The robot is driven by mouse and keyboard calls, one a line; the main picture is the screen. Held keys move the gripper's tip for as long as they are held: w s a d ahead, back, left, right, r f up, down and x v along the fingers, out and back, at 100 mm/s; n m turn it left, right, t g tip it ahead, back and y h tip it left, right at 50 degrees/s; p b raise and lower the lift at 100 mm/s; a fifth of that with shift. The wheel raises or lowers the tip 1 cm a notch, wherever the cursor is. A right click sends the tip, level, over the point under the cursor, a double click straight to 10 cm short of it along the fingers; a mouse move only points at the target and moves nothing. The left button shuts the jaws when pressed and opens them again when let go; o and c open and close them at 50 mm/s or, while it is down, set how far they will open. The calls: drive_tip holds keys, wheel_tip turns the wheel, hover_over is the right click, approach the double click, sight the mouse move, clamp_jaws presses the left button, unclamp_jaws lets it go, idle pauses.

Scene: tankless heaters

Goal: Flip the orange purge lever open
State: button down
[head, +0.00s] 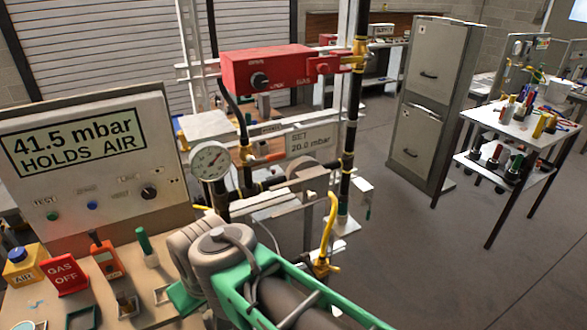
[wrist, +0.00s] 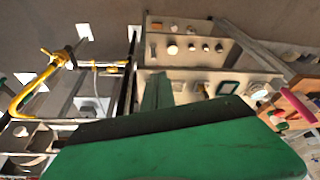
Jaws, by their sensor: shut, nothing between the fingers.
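A small orange lever (head: 270,157) sits on the pipework just right of the round pressure gauge (head: 209,161), beside a yellow fitting and below the red box. It lies roughly level, pointing right. My gripper is low in front of the rig, mostly hidden behind my wrist in the head view; a green part of it (head: 186,298) shows over the bench. In the wrist view my green gripper (wrist: 157,90) is shut and empty, apart from everything. A pinkish-red bar (wrist: 298,105) shows at right there; I cannot tell whether it is the lever.
A red gas box (head: 272,70) is above the lever. At left, the bench holds a display panel (head: 90,160) reading 41.5 mbar, a red GAS OFF block (head: 64,275) and small tools. Open floor lies to the right.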

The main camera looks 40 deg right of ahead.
drive_tip(key=w+d+f+m+t+y+b, duration=0.1)
drive_tip(key=w+d+f+m+t+b, duration=0.2)
drive_tip(key=w+d+m, duration=0.6)
drive_tip(key=w+d+f+m+t+b, duration=0.15)
drive_tip(key=w+d+m+t, duration=0.35)
drive_tip(key=m, duration=0.7)
drive_tip(key=s+d+r+m+t+h+b, duration=0.1)
drive_tip(key=s+d+r+m+t+h, duration=0.1)
drive_tip(key=d+m, duration=0.7)
drive_tip(key=s+d+r+m+t+h+b, duration=0.2)
drive_tip(key=s+d+r+m, duration=0.4)
drive_tip(key=d+m, duration=0.3)
drive_tip(key=shift+s+d+r+m+t+h, duration=0.3)
drive_tip(key=shift+t+h, duration=0.4)
drive_tip(key=shift+h, duration=0.3)
drive_tip(key=shift+f, duration=0.1)
